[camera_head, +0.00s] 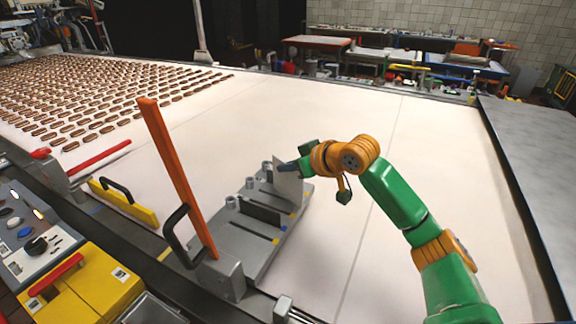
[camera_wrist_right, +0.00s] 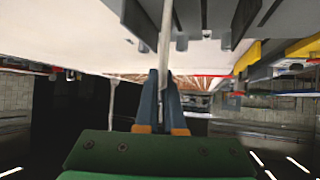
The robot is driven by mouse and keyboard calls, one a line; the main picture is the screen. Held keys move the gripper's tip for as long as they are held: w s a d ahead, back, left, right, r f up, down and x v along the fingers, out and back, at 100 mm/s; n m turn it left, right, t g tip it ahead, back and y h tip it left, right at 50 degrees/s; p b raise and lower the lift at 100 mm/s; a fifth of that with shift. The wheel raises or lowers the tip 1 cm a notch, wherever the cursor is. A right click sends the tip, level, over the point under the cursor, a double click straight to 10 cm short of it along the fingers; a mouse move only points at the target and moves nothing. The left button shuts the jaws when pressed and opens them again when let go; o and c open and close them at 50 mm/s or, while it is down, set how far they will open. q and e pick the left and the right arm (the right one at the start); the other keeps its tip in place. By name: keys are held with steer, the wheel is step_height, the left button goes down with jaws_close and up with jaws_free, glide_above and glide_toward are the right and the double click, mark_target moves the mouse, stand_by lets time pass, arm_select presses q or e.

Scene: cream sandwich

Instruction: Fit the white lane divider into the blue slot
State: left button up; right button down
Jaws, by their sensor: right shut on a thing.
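The white lane divider (camera_head: 287,188) is a thin pale plate, held roughly upright over the far right end of the grey slotted fixture (camera_head: 258,255). My right gripper (camera_head: 288,168) is shut on its upper part. In the right wrist view the divider (camera_wrist_right: 166,35) shows edge-on between the two dark blue fingers (camera_wrist_right: 162,100). A small blue mark (camera_head: 284,228) sits on the fixture's right edge, near the end of a dark upright plate (camera_head: 260,213). I cannot tell whether the divider's lower edge touches the fixture. My left gripper is not in view.
A tall orange bar (camera_head: 177,175) and a black handle (camera_head: 180,235) rise at the fixture's near left. Grey posts stand along its left side. Rows of brown sandwiches (camera_head: 100,95) lie far left on the white belt (camera_head: 420,150). The belt right of the fixture is clear.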

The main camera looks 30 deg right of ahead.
steer(key=shift+f, duration=0.4)
steer(key=c, duration=1)
jaws_free()
steer(key=shift+r, duration=0.1)
steer(key=shift+r, duration=0.6)
steer(key=b+v, duration=0.2)
steer(key=v, duration=0.5)
steer(key=shift+s+f, duration=0.1)
steer(key=shift+s, duration=0.15)
steer(key=shift+w, duration=0.1)
